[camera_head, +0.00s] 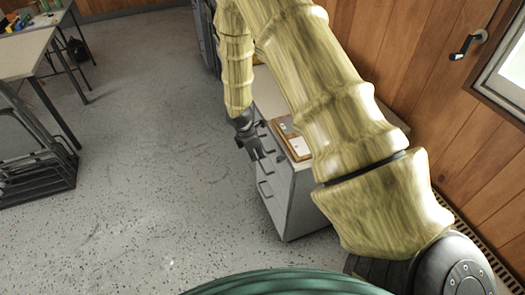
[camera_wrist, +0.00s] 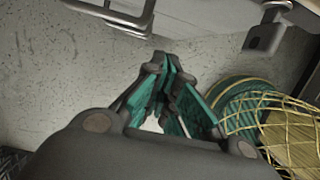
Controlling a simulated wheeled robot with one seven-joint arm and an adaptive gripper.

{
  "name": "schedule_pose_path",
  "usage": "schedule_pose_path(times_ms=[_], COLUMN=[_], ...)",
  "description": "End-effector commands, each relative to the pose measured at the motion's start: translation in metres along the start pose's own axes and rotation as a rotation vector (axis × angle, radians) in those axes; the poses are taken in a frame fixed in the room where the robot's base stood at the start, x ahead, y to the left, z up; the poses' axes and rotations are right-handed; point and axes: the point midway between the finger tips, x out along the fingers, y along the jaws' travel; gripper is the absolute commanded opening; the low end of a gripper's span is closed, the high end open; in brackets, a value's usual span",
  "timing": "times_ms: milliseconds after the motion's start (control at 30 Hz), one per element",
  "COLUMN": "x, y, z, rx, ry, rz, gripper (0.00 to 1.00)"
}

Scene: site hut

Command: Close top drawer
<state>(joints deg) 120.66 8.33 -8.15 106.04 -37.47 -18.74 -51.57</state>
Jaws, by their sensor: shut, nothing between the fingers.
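A grey drawer cabinet (camera_head: 292,205) stands against the wood wall, its drawer fronts facing left. The top drawer (camera_head: 268,142) is partly covered by my gripper; how far it stands out is hard to tell. Lower drawer handles (camera_head: 265,187) show below it. My gripper (camera_head: 256,154) is shut and empty, pointing down beside the upper drawer fronts; I cannot tell whether it touches them. In the wrist view, my gripper's teal-padded fingers (camera_wrist: 168,66) meet at the tips, with a bar handle (camera_wrist: 110,17) on a pale drawer front beyond and another handle at upper right.
A framed tray-like item (camera_head: 293,140) lies on the cabinet top. A table (camera_head: 22,52) and a dark metal rack (camera_head: 35,165) stand at the left. Speckled grey floor (camera_head: 140,150) lies open between them and the cabinet. A window with a crank handle (camera_head: 468,46) is at the right.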

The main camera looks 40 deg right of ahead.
Motion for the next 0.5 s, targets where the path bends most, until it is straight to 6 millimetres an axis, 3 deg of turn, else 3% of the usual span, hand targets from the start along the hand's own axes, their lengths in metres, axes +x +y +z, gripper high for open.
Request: schedule_pose_path(times_ms=[500], x=[-0.067], y=[0.001], z=[0.003], rx=[0.003], ry=[0.001], rz=[0.003], gripper=[0.0])
